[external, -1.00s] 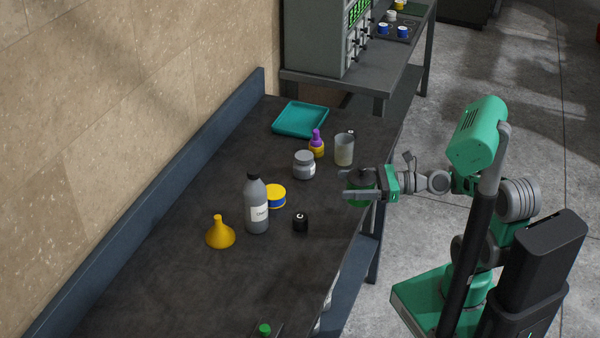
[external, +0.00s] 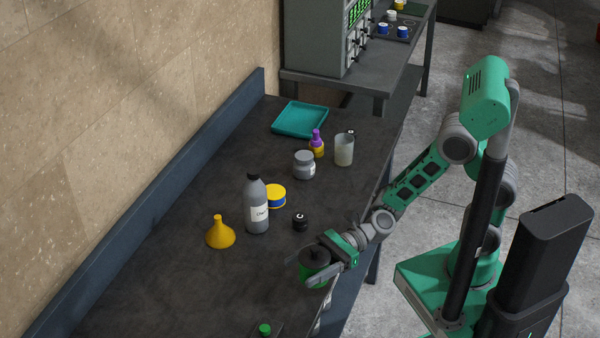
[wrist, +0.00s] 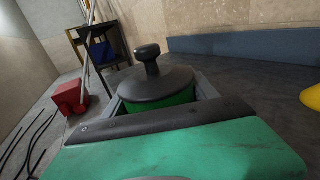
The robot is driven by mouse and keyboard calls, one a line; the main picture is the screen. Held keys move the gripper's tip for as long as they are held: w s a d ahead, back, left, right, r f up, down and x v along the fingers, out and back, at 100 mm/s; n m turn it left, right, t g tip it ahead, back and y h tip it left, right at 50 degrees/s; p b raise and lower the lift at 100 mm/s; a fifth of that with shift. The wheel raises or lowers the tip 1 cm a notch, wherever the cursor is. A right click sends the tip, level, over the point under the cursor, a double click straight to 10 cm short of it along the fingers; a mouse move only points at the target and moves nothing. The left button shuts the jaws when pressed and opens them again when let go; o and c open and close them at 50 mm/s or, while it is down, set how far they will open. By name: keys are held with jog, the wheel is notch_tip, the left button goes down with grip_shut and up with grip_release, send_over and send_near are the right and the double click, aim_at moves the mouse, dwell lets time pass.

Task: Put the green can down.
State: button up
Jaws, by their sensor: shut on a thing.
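The green can (external: 316,272) has a dark grey lid with a knob. My gripper (external: 316,272) is shut on it, with a finger on either side of its body, near the front right edge of the dark workbench (external: 170,285). The can looks upright. In the wrist view the green can (wrist: 165,98) shows between the fingers, its lid and knob on top and most of its body hidden by my gripper. I cannot tell whether its base touches the bench.
A small black container (external: 300,222), a grey bottle (external: 256,207), a yellow-and-blue tin (external: 275,197) and a yellow funnel (external: 220,233) stand behind the can. A green-capped item (external: 264,329) is at the front edge. The bench left of the can is clear.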

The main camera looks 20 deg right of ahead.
jog(key=w+a+r+m+t, duration=0.1)
jog(key=w+r+m+t, duration=0.15)
jog(key=w, duration=0.45)
jog(key=w+a+r+m+t, duration=0.1)
jog(key=w+r+m+t, duration=0.1)
jog(key=w+t, duration=0.3)
jog(key=w+a+f, duration=0.2)
jog(key=a+f, duration=0.1)
jog(key=a, duration=0.1)
jog(key=w+a+f, duration=0.3)
jog(key=a, duration=0.1)
jog(key=w+a+f, duration=0.2)
jog(key=a+f, duration=0.1)
jog(key=a, duration=0.1)
jog(key=shift+w+f, duration=0.2)
jog(key=shift+f, duration=0.05)
jog(key=f, duration=0.3)
jog(key=shift+w+a+f, duration=0.15)
jog(key=shift+a+f, duration=0.1)
jog(key=shift+a, duration=0.05)
